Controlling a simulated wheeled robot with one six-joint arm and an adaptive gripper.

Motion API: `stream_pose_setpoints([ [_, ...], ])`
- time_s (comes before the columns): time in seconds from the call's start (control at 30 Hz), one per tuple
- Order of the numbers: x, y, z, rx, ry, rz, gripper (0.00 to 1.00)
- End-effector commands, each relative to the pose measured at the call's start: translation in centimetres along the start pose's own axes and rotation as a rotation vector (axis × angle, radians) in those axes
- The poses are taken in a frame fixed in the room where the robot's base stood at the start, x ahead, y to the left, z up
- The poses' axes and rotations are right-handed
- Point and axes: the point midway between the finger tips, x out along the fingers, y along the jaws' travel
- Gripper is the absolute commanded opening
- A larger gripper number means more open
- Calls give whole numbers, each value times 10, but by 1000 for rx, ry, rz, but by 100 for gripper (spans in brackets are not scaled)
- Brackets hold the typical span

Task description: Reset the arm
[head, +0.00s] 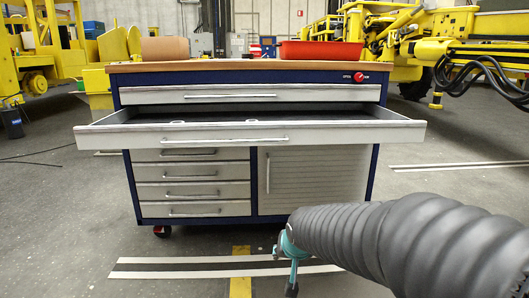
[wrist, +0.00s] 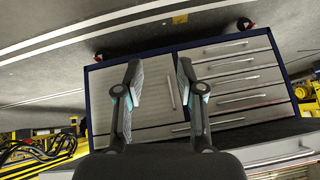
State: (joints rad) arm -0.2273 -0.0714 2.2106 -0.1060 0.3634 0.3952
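My arm, in a black ribbed sleeve, reaches in from the right in the head view. My gripper (head: 291,262) hangs at its end, low in front of the tool cabinet (head: 128,185); in the head view its fingers are small and partly hidden. In the wrist view my gripper (wrist: 157,80) shows two fingers spread apart with nothing between them. The cabinet appears upside down beyond the fingers, with its door (wrist: 155,95) behind them. The second drawer (head: 250,134) of the cabinet is pulled open.
A red tray (head: 320,50) and a brown box (head: 165,48) are on the wooden top (head: 240,66). Yellow machinery (head: 460,52) stands at the right and back left. The floor (head: 70,225) before the cabinet is clear, with painted stripes.

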Motion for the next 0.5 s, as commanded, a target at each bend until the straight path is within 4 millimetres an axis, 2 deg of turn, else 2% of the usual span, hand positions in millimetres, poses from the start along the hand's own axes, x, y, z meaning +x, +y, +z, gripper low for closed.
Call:
stream_pose_setpoints([
  [0.03,-26,14,14,-45,-51,26,38],
  [0.2,-90,48,70,-169,-214,68,38],
  [0.3,-126,62,96,-204,-277,74,38],
  [0.4,-159,72,117,-206,-306,76,38],
  [0.5,-188,79,129,-176,-295,80,38],
])
